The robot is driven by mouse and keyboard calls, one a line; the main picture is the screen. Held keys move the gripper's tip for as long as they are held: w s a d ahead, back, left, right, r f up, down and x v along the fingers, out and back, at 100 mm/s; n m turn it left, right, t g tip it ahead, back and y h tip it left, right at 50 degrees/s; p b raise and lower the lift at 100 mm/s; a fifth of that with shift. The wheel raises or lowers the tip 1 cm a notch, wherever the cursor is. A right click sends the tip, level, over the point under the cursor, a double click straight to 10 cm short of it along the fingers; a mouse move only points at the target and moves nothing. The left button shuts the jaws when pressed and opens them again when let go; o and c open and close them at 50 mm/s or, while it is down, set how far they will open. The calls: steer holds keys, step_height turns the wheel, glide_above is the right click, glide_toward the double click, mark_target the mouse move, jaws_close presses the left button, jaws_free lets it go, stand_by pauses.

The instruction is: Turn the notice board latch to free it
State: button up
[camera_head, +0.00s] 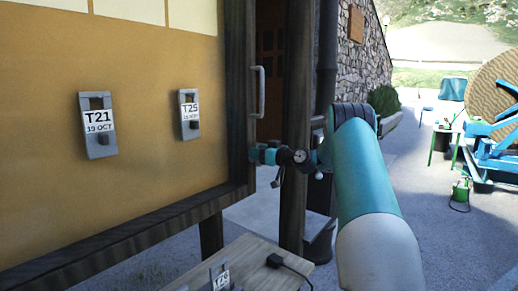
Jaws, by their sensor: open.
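The notice board (150,185) fills the left of the view, with a tan panel in a dark wooden frame. A pale upright handle (260,92) is on the right side of the frame. My gripper (262,155) is at the frame's right edge, below the handle, reaching in from the right. Its teal and dark tip is small here; the jaws are open, with nothing seen held in them. I cannot make out the latch; it may be hidden behind my gripper. I cannot tell whether the gripper touches the frame.
Tags marked T21 (98,138) and T25 (189,122) hang on the panel. A wooden table (252,258) below holds another tag (220,277) and a black plug with a cable (275,261). A dark post stands behind my gripper. A cable reel (496,92) stands far right on open paving.

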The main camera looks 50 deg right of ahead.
jaws_close()
steer(key=shift+d+f+m+b, duration=0.1)
steer(key=shift+m+b, duration=0.2)
steer(key=shift+b, duration=0.05)
steer(key=shift+w+d+f+m, duration=0.1)
steer(key=shift+d+f+m, duration=0.3)
steer(key=shift+m, duration=2.45)
steer(key=shift+d+f+m, duration=0.4)
steer(key=shift+m, duration=2.5)
steer(key=shift+w+d+f+m, duration=0.1)
steer(key=shift+d+f+m, duration=0.3)
steer(key=shift+m, duration=2.45)
